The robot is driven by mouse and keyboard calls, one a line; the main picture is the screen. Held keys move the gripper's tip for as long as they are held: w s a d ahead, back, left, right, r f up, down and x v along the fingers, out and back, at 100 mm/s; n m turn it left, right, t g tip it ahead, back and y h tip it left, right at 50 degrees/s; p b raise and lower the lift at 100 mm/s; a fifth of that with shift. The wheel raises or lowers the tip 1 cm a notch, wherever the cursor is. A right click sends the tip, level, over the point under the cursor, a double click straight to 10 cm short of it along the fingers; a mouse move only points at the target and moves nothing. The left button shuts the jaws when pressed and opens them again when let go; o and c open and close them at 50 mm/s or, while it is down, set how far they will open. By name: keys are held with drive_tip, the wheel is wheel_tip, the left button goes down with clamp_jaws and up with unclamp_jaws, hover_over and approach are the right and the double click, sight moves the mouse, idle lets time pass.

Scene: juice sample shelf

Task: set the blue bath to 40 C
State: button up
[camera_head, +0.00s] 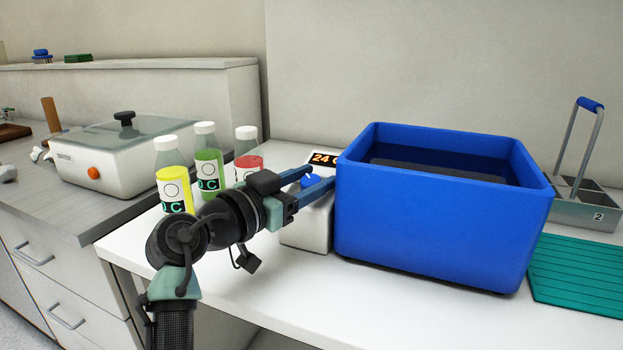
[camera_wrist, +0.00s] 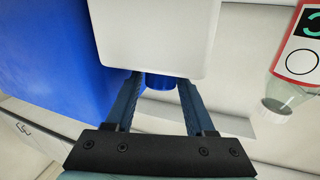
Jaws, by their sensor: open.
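The blue bath (camera_head: 430,225) is an open blue tub on the white bench, with dark liquid inside. A white control box (camera_head: 305,235) stands against its left side. Its orange display (camera_head: 324,158) reads 24, with the unit partly hidden. A blue knob (camera_head: 311,181) sits on the box's front below the display. My gripper (camera_head: 322,185) is at the knob with its blue fingers pointing right. In the wrist view, the open fingers stand on either side of the knob (camera_wrist: 160,82), below the white box (camera_wrist: 153,40). I cannot tell whether they touch it.
Bottles with yellow (camera_head: 174,188), green (camera_head: 208,160) and red (camera_head: 248,150) contents stand left of the control box, close behind my arm. A white lidded bath (camera_head: 110,160) is further left. A teal mat (camera_head: 580,272) and a metal rack (camera_head: 585,205) lie right of the tub.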

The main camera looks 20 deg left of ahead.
drive_tip(key=v, duration=1.3)
drive_tip(key=shift+p, duration=0.45)
drive_tip(key=w+d+r+n+t+y, duration=0.2)
drive_tip(key=w+d+r+t+y, duration=0.15)
drive_tip(key=d+r, duration=0.85)
drive_tip(key=s+d+r+n+t+y, duration=0.3)
drive_tip(key=s+d+r+t, duration=0.4)
drive_tip(key=s+d+r, duration=0.6)
wheel_tip(320, 180, up, 27)
drive_tip(key=a+p, duration=0.2)
drive_tip(key=p, duration=2.5)
drive_tip(key=shift+s, duration=0.3)
